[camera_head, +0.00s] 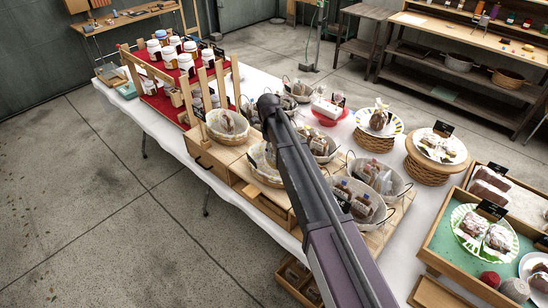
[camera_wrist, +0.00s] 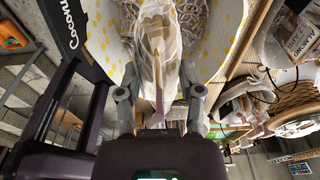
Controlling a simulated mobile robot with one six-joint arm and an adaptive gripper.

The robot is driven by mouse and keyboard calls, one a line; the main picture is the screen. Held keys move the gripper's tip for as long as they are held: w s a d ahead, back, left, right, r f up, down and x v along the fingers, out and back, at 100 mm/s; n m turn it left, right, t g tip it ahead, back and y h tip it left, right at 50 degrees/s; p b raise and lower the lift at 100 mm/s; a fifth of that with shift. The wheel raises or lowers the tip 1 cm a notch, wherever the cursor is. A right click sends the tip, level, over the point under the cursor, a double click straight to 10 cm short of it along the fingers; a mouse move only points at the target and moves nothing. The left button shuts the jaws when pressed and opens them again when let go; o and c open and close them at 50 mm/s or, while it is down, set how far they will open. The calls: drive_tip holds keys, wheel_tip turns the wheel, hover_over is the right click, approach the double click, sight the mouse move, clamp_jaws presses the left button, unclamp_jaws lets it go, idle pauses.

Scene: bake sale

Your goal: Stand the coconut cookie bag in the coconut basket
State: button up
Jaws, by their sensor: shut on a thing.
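In the wrist view my gripper (camera_wrist: 160,90) is shut on the gathered neck of a clear cookie bag (camera_wrist: 164,28). Pale cookies show through the bag. Around the bag is the yellow-dotted white liner of a basket (camera_wrist: 222,38). A black sign (camera_wrist: 70,40) beside it reads "Coconu…", its end cut off. The bag is at or inside the basket mouth; I cannot tell whether it touches the bottom. In the head view my arm hides my gripper and the held bag.
In the head view, lined baskets (camera_head: 228,136) with bags stand on a stepped wooden display (camera_head: 208,153). A jar rack (camera_head: 150,70) is at the left. Cake stands (camera_head: 433,170) and trays (camera_head: 442,244) fill the right. Another wire basket (camera_wrist: 298,78) shows at right in the wrist view.

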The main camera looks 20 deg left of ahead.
drive_tip(key=shift+f+b, duration=0.65)
drive_tip(key=shift+f, duration=0.3)
drive_tip(key=shift+f, duration=0.2)
drive_tip(key=o, duration=0.8)
drive_tip(key=shift+r, duration=0.15)
drive_tip(key=r+p, duration=0.4)
drive_tip(key=a+r+p, duration=0.1)
drive_tip(key=r+p, duration=0.7)
drive_tip(key=shift+w+a, duration=0.15)
drive_tip(key=shift+w, duration=0.15)
idle(0.6)
